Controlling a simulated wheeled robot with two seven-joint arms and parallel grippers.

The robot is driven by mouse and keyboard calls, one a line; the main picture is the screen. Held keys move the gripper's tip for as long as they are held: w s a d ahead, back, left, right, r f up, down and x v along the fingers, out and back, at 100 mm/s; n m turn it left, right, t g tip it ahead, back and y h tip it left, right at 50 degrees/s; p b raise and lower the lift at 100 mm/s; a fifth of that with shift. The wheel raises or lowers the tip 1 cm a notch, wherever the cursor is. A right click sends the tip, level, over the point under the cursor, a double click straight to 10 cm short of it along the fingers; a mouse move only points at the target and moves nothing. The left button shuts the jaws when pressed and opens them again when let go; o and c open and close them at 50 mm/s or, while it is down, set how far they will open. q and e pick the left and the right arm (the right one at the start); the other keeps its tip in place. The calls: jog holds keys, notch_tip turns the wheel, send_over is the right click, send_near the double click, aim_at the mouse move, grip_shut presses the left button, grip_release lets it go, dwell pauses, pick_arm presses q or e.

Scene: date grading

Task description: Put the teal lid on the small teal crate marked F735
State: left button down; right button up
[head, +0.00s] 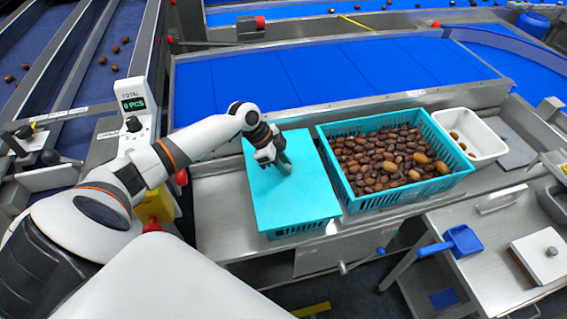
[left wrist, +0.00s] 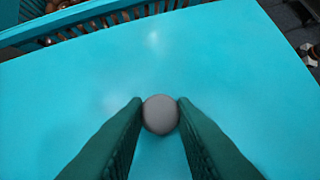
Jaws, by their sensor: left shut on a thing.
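The teal lid (head: 312,200) is a flat panel lying over a teal slatted crate (head: 295,231), of which only a strip of the near wall shows below the lid's edge. I cannot tell whether the lid touches the rim all round, and no F735 marking is readable. My left gripper (head: 284,166) is over the middle of the lid. In the left wrist view its dark green fingers (left wrist: 160,116) are shut on the lid's round grey knob (left wrist: 160,112). The lid (left wrist: 150,65) fills most of that view. My right gripper is not in view.
An open teal crate full of dates (head: 404,200) stands close to the lid's right side. A blue conveyor (head: 330,75) runs behind the steel bench (head: 220,215).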

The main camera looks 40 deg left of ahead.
pick_arm(q)
jog(key=shift+f+b, duration=0.3)
jog(key=shift+f, duration=0.25)
jog(key=c, duration=0.7)
grip_release()
jog(key=shift+r, duration=0.15)
jog(key=shift+r+p, duration=3.15)
jog(key=shift+r, duration=0.3)
jog(key=shift+d+f, duration=0.1)
